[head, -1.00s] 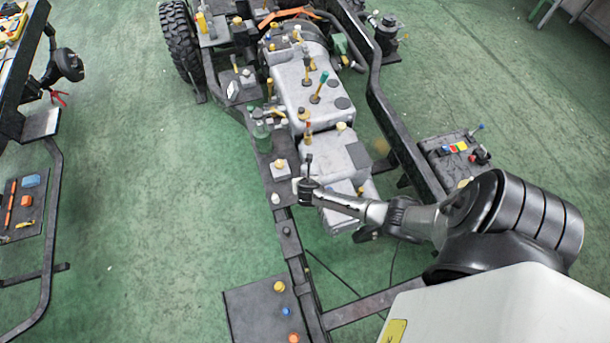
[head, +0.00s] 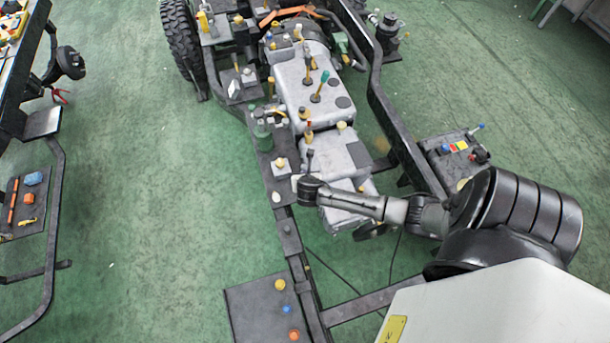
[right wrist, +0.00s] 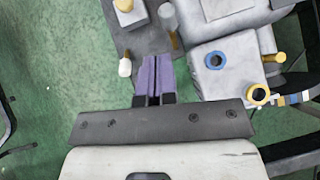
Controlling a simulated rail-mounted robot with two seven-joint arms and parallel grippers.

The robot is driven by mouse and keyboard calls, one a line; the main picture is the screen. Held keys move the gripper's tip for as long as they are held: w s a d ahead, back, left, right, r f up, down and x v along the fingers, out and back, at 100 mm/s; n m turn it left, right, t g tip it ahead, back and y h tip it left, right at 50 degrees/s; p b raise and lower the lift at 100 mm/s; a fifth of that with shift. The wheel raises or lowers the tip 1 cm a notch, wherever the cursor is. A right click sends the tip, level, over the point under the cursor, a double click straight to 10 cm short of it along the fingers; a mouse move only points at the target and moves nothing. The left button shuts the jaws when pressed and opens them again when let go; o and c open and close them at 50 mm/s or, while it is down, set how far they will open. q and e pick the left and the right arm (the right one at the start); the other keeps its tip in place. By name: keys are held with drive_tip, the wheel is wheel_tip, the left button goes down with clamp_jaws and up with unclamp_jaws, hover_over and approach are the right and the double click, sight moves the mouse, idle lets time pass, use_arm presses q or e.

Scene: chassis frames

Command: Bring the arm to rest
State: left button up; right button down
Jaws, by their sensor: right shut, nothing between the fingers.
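My right arm (head: 365,206) reaches in from the lower right in the head view, over the chassis frame (head: 289,240). Its wrist end is above the frame's left rail, beside the grey block at the rear of the engine unit (head: 327,155). The right gripper (right wrist: 153,78) shows in the right wrist view, with its purple fingers together and nothing between them. It points at the dark rail plate, near a white knob (right wrist: 125,68). My left gripper is in neither view.
A green bottle (head: 262,132) stands on the rail near my wrist. A dark plate with coloured knobs (head: 255,309) is at the bottom. A black box (head: 452,165) is right of the frame. Open green floor (head: 140,200) lies between cart and frame.

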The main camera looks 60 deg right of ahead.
idle(0.6)
drive_tip(key=s+a+r+m+y, duration=0.25)
drive_tip(key=a+r+m, duration=0.95)
drive_tip(key=m, duration=1)
drive_tip(key=s+a+r+y, duration=0.4)
drive_tip(key=s+a+r, duration=0.2)
drive_tip(key=s+r, duration=0.15)
drive_tip(key=s+a+f+m+g, duration=0.1)
drive_tip(key=s+a+f, duration=0.1)
drive_tip(key=s, duration=0.6)
drive_tip(key=shift+f+g+y, duration=0.3)
drive_tip(key=shift+f+y, duration=0.05)
drive_tip(key=shift+f, duration=0.15)
